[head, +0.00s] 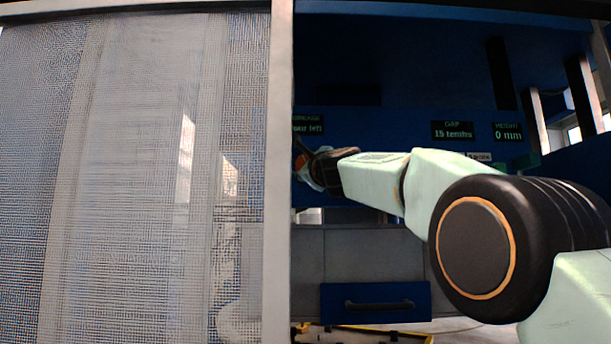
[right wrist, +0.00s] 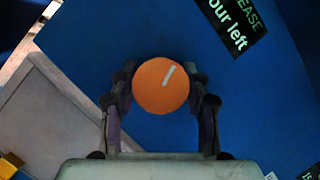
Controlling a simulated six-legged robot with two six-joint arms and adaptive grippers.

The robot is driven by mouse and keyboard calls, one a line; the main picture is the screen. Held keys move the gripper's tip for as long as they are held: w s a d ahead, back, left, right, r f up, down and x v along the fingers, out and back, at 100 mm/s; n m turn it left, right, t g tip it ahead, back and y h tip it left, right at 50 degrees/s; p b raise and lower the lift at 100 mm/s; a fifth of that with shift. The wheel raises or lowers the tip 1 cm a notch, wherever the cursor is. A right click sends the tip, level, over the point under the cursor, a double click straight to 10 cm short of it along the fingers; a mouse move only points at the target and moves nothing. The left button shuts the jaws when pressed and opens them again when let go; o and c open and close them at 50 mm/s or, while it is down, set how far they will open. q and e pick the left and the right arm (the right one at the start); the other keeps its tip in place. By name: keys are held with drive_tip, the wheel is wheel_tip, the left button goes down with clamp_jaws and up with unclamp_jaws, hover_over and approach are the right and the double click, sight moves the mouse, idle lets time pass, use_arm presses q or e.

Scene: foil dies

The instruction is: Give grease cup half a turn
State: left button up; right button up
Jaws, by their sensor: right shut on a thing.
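The grease cup is a round orange cap (right wrist: 158,92) with a short white mark, in the middle of the right wrist view. The mark slants up to the right, right of the cap's centre. In the head view a bit of the orange cap (head: 300,162) shows on the blue panel, partly hidden by my gripper. My right gripper (right wrist: 160,82) is shut on the cap, one finger on each side. In the head view my right gripper (head: 318,165) reaches in from the right. My left gripper is not in view.
A dark display (head: 452,130) reads 15 tenths; another (head: 508,131) reads 0 mm. A sign (right wrist: 233,22) beside the cap ends in "our left". A pale mesh screen (head: 130,180) with an upright post (head: 279,180) fills the left. A blue drawer (head: 375,303) is below.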

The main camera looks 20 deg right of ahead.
drive_tip(key=shift+w+f+m+t+h+b, duration=0.15)
drive_tip(key=shift+m+h+b, duration=0.15)
drive_tip(key=shift+m, duration=0.55)
drive_tip(key=shift+f+m+t+h+b, duration=0.1)
drive_tip(key=shift+f+m+h+b, duration=0.2)
drive_tip(key=shift+m, duration=0.5)
drive_tip(key=shift+w+m+t+h+b, duration=0.15)
drive_tip(key=shift+m+h, duration=0.25)
drive_tip(key=shift+m, duration=0.45)
drive_tip(key=shift+s+m, duration=0.15)
drive_tip(key=shift+m, duration=0.15)
drive_tip(key=o, duration=0.8)
drive_tip(key=shift+o, duration=0.7)
drive_tip(key=shift+s+r, duration=0.15)
drive_tip(key=shift+o, duration=1.1)
drive_tip(key=shift+r, duration=0.1)
drive_tip(key=shift+r, duration=0.15)
drive_tip(key=shift+s, duration=0.1)
